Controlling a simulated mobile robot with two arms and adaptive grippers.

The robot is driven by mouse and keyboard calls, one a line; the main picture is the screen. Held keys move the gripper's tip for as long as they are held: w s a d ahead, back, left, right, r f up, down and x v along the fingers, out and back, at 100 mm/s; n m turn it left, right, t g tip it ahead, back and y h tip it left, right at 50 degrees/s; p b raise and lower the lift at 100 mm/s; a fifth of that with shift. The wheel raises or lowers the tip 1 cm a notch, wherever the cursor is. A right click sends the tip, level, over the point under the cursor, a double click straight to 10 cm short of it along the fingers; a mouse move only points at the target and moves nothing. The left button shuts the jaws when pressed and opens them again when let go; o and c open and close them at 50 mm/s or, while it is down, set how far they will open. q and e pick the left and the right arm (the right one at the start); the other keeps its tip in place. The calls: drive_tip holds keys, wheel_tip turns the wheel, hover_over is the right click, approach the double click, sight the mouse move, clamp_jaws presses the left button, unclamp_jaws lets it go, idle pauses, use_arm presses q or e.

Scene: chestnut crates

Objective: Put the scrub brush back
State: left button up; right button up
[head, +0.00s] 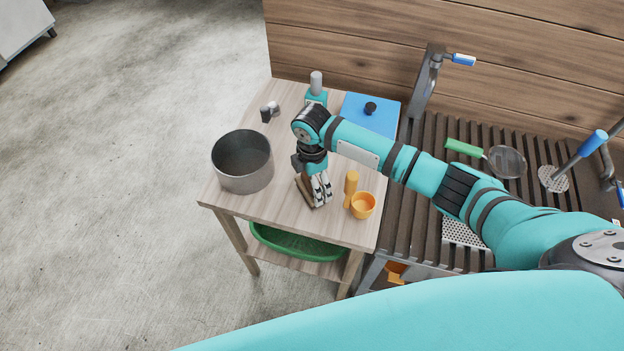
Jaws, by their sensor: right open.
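A brown wooden piece (304,193), which looks like the scrub brush, lies on the small wooden table (230,198). My gripper covers part of it. My right gripper (321,199) points down over the table, right beside or over this piece. It is open, and I cannot tell whether its fingers touch the piece. My left gripper is not in view.
A grey pot (243,172) stands left of my gripper. A yellow-orange upright tool (350,186) and an orange cup (362,206) stand close on the right. Behind are a blue board (383,112) and a small dark-and-light object (269,112). A green-handled strainer (506,161) lies on the slatted counter (425,150).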

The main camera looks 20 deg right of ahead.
drive_tip(key=shift+r, duration=0.1)
wheel_tip(320, 180, up, 12)
drive_tip(key=b, duration=0.1)
idle(0.4)
